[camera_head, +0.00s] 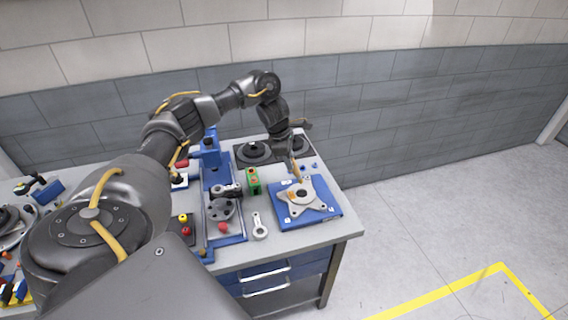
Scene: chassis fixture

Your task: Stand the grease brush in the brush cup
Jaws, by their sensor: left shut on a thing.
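My left gripper (291,153) hangs over the right part of the workbench, pointing down. It is shut on a slim tan-brown piece, which I take to be the grease brush (296,172). The brush hangs roughly upright, its lower end over or just behind the grey flanged plate; I cannot tell whether it touches. No brush cup can be made out for certain. My right gripper is not in view.
The grey flanged plate (309,197) lies on a blue mat (326,214). To its left are a green block (254,184), a metal link (260,227) and a blue fixture (214,165). Round black parts (255,151) sit behind. The bench ends at the right; floor beyond is clear.

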